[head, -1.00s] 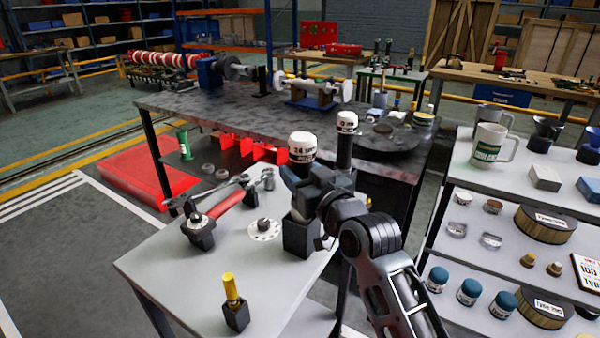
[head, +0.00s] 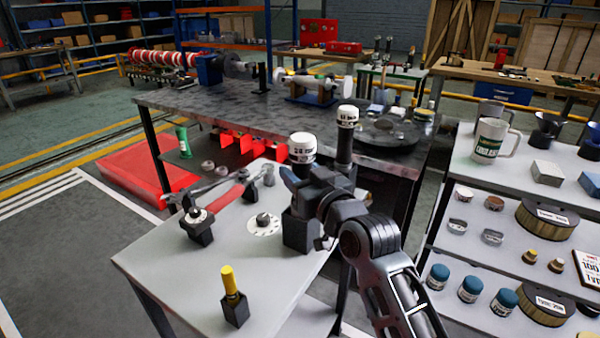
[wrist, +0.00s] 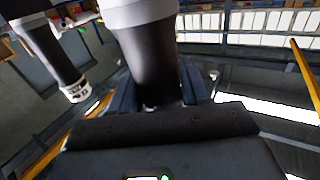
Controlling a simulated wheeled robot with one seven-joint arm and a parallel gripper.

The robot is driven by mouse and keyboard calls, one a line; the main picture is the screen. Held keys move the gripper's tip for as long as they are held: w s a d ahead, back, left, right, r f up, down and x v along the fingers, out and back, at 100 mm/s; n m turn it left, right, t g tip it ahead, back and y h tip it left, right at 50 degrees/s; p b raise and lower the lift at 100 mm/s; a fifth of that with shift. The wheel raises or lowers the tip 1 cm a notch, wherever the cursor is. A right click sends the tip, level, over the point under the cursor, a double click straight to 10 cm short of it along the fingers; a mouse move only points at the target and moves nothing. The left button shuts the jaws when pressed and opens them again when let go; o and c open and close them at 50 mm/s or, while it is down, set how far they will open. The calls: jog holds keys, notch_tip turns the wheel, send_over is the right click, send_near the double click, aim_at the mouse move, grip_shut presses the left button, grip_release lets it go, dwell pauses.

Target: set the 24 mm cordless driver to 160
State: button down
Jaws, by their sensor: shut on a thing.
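The 24 mm cordless driver (head: 303,145) stands upright in a dark square holder (head: 299,232) on the light grey table. Its white top carries a label that seems to read 24 mm. My gripper (head: 300,180) is shut around its dark body below the white top. In the wrist view the dark body (wrist: 148,55) rises between my gripper's blue-grey fingers (wrist: 156,90). The driver's lower part is largely hidden by my gripper, and no setting is readable.
A second dark driver with a white top (head: 347,118) stands close behind. A round white dial (head: 264,225), a red-handled wrench (head: 215,198) and a yellow-topped tool (head: 231,283) are on the table. A shelf rack (head: 470,180) stands at right. The table's front left is clear.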

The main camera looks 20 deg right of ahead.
jog(key=shift+f, duration=0.1)
jog(key=c, duration=0.9)
grip_release()
jog(key=o, duration=0.4)
jog(key=shift+o, duration=0.2)
jog(key=shift+f, duration=0.1)
jog(key=shift+s, duration=0.1)
jog(key=s, duration=0.7)
jog(key=shift+s+d+b, duration=0.3)
jog(key=shift+d+b, duration=0.15)
